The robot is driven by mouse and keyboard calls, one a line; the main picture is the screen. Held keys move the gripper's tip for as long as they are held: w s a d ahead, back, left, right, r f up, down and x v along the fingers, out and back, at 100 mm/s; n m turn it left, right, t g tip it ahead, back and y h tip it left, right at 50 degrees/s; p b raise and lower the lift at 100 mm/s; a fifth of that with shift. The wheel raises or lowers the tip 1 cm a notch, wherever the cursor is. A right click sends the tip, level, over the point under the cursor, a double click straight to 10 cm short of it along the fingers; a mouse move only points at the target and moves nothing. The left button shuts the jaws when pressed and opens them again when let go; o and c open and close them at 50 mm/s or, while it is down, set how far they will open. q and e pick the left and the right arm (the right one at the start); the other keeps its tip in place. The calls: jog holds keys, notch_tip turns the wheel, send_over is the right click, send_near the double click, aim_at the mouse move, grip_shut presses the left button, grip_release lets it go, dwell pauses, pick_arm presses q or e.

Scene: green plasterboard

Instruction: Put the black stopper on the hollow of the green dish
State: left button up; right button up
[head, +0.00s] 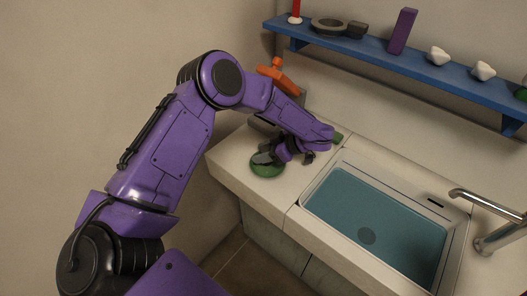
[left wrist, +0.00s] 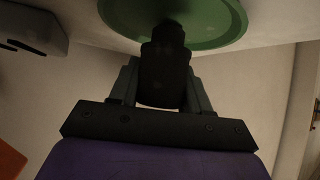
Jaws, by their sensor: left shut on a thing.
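The green dish (head: 267,171) sits on the light counter left of the sink; its round underside or face fills the top of the left wrist view (left wrist: 220,22). My left gripper (head: 270,156) is over the dish, shut on the black stopper (left wrist: 163,65). In the left wrist view the stopper stands between the fingers, its far end overlapping the middle of the dish. I cannot tell whether it touches the dish. The hollow is hidden behind the stopper and gripper. My right gripper is not in view.
The sink basin (head: 375,222) and a chrome tap (head: 490,215) are to the right. A blue shelf (head: 400,60) above holds several items, including a purple block (head: 402,31). An orange object (head: 278,76) is behind my arm.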

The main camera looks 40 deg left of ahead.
pick_arm(q)
jog(key=shift+f, duration=0.15)
jog(key=o, duration=1.1)
jog(key=shift+c, duration=0.2)
jog(key=b+v, duration=0.2)
jog(key=v, duration=1)
